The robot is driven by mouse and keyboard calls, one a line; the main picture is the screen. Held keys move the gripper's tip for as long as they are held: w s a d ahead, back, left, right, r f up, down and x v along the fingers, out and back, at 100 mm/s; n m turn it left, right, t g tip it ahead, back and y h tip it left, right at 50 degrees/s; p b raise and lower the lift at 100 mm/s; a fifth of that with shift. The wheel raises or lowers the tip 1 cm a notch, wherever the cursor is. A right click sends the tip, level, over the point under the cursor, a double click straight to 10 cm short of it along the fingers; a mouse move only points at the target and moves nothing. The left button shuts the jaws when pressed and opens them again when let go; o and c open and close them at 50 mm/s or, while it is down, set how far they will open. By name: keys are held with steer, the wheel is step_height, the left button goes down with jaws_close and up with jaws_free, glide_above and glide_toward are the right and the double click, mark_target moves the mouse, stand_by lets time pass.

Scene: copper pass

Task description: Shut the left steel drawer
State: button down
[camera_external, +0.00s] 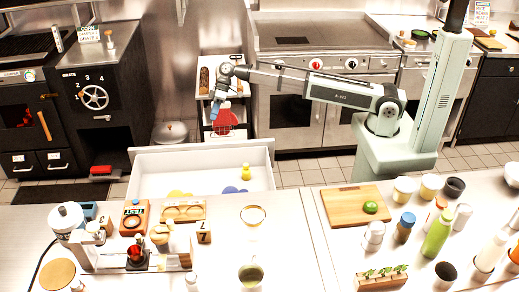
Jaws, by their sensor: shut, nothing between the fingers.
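A pale open drawer (135,158) sticks out from the far side of the front counter, left of centre. I take it for the left steel drawer; no second open drawer shows. Inside lie a yellow bottle (246,171), a flat yellow shape (180,194) and a flat blue shape (235,190). My gripper (214,116) is shut and empty. It points down beyond the drawer's far wall, in front of the rear shelf unit, and appears apart from the drawer. Its fingertips are small in this view.
The front counter (300,240) carries a cutting board (345,208) with a green fruit, bottles and cups at right, and a burner stand, boxes and bowls at left. A red mitt-like shape (226,122) is behind my gripper. Tiled floor lies between the counters.

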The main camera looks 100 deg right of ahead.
steer(key=w+a+f, duration=0.3)
steer(key=a+f, duration=0.5)
steer(key=f, duration=0.1)
steer(key=shift+w+a+f+n, duration=0.15)
steer(key=shift+n, duration=0.25)
stand_by(0.4)
steer(key=a, duration=3.8)
steer(key=shift+a, duration=0.2)
